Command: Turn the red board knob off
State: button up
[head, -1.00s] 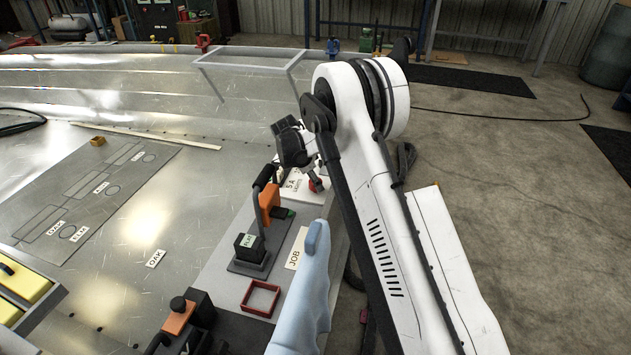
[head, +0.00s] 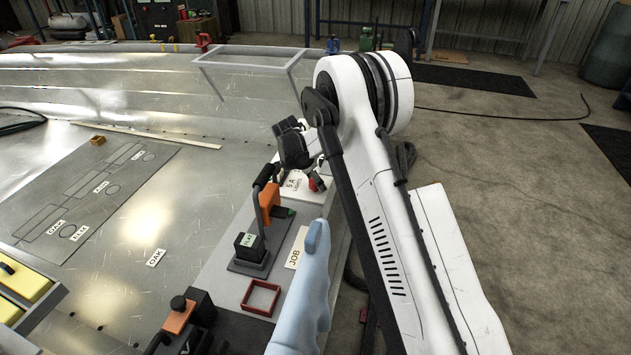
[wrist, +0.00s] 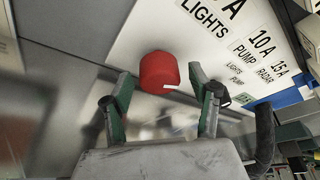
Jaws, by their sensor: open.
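The red board knob (wrist: 158,71) stands on a white labelled board (wrist: 210,55) in the wrist view, below the word LIGHTS. A small white mark shows at its lower right edge. My gripper (wrist: 160,80) is open, with one green-and-black finger to the left of the knob and one to the right. I see gaps between the knob and both fingers; how deep the fingertips reach is hard to tell. In the head view the red knob (head: 317,183) shows small beside my wrist, and the fingers are mostly hidden.
The board carries labels for PUMP and RADAR. A black lever with an orange block (head: 269,197), a black box (head: 250,245) and a red square frame (head: 261,297) stand nearer on the bench strip. A light blue curved handle (head: 310,290) stands close by.

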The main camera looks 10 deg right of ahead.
jog(key=v, duration=1.2)
jog(key=w+d+r+m+g+y+p, duration=0.15)
jog(key=w+m+g+p, duration=0.4)
jog(key=m, duration=0.85)
jog(key=shift+t, duration=0.35)
jog(key=b+x, duration=0.4)
jog(key=x, duration=0.9)
jog(key=shift+s+f, duration=0.15)
jog(key=shift+f, duration=0.15)
jog(key=c, duration=1.2)
jog(key=shift+o, duration=0.2)
